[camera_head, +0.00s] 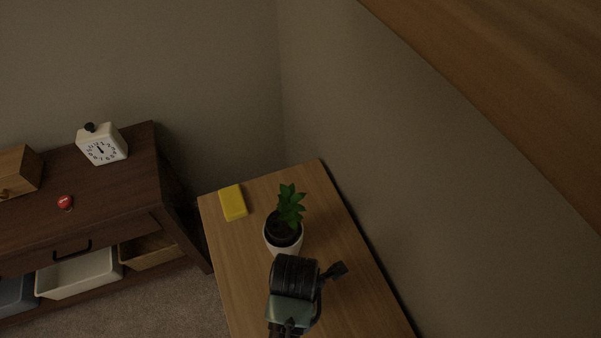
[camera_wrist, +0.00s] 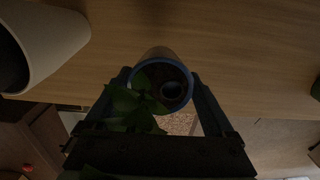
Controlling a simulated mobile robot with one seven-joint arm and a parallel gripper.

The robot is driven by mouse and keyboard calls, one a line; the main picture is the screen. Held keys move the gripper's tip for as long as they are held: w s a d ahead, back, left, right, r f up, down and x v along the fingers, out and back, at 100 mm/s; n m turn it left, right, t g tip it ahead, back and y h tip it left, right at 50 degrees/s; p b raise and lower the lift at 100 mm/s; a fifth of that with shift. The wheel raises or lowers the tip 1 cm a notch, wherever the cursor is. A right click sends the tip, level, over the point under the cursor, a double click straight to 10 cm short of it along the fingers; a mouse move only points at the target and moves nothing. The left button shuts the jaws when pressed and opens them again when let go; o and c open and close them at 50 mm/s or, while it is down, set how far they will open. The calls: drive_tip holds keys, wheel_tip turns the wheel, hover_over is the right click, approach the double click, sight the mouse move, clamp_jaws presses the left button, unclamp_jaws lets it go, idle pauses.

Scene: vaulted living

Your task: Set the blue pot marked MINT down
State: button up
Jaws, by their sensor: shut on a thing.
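The blue pot (camera_wrist: 186,72) is between the two fingers of my gripper (camera_wrist: 160,78) in the wrist view. It has a blue rim, dark soil and green leaves (camera_wrist: 135,105) hanging over one side. My gripper is shut on it. The MINT marking is not visible. In the head view my wrist hides the pot. The wooden table (camera_head: 240,270) lies under my gripper, and its surface (camera_wrist: 230,35) fills the upper wrist view. I cannot tell whether the pot touches the table.
A white pot (camera_head: 296,250) with a green plant stands on the table close to my wrist; it also shows at upper left in the wrist view (camera_wrist: 55,35). A yellow block (camera_head: 233,203) lies at the table's far left. A wall borders the right side. A dark cabinet (camera_head: 110,205) holds a clock (camera_head: 102,146).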

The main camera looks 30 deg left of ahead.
drive_tip(key=shift+w+f, duration=0.15)
drive_tip(key=shift+f, duration=2.8)
drive_tip(key=shift+f, duration=0.15)
drive_tip(key=o, duration=1.5)
wheel_tip(320, 180, up, 11)
drive_tip(key=shift+r, duration=0.65)
